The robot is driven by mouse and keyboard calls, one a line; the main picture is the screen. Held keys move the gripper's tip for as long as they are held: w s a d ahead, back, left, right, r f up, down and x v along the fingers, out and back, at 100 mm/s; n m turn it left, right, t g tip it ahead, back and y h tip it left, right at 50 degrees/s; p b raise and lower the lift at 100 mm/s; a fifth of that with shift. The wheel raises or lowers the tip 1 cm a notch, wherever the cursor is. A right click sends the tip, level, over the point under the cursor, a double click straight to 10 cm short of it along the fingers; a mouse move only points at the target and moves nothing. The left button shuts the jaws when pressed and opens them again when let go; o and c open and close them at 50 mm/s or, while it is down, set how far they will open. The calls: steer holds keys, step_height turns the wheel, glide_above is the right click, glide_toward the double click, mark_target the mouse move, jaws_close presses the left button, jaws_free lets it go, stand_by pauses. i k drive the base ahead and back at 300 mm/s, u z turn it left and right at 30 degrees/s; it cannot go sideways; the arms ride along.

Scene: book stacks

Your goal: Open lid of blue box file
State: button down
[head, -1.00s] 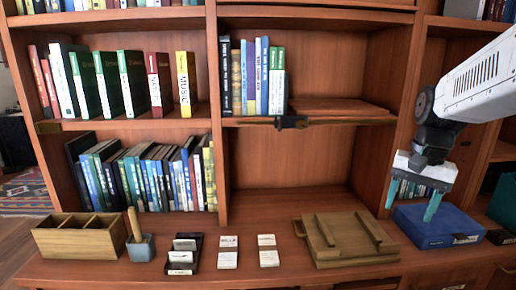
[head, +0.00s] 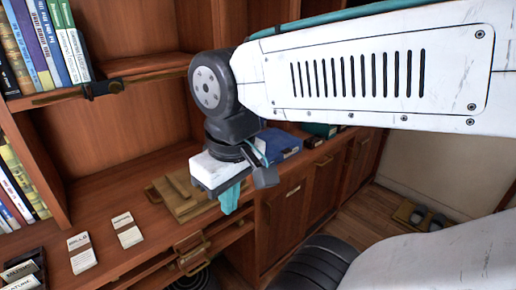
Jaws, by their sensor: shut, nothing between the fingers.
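The blue box file (head: 282,147) sits on the counter, beyond and to the right of my gripper. Its near left part is hidden behind my wrist. Its top looks flat, and I cannot make out a gap under the lid. My gripper (head: 231,198) points down with its teal fingers together and empty. It appears in front of the counter's edge, apart from the box.
A wooden board (head: 177,196) lies on the counter left of my gripper. White cards (head: 81,252) lie further left. A wooden handle (head: 191,252) sticks out below the counter edge. Shelves rise behind.

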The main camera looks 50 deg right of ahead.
mark_target(276, 141)
steer(key=z, duration=0.95)
steer(key=i, duration=0.35)
steer(key=u, duration=0.55)
